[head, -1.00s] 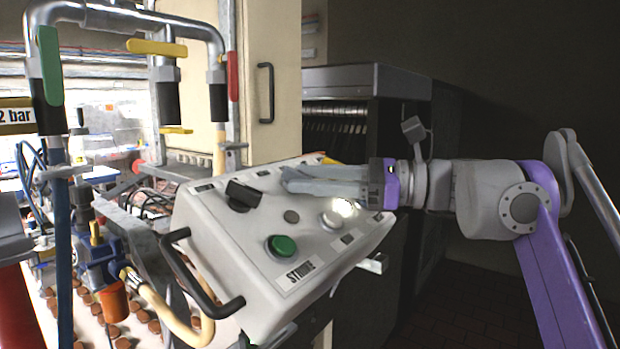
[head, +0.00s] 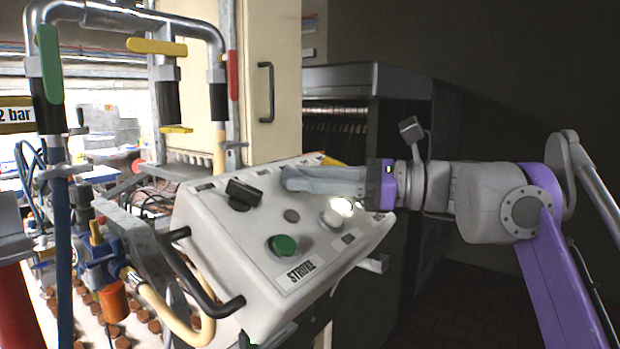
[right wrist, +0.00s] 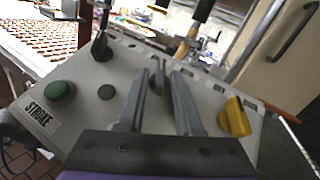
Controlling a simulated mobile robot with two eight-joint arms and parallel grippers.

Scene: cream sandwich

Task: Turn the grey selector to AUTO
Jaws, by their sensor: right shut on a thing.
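A pale sloped control panel (head: 235,240) stands in the middle of the head view. My right gripper (head: 287,179) reaches in from the right, with its fingers low over the panel's upper part. In the right wrist view its fingers (right wrist: 166,72) close around a small grey part, the grey selector (right wrist: 157,82). The fingers mostly hide this selector, and it cannot be made out in the head view. Its pointing direction and the AUTO mark cannot be read. My left gripper is not in view.
A black selector (head: 244,194), a green STROKE button (head: 283,245) and a lit white button (head: 337,215) share the panel. A yellow selector (right wrist: 237,117) is close beside the fingers. A black handle (head: 200,275) borders the panel's left side.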

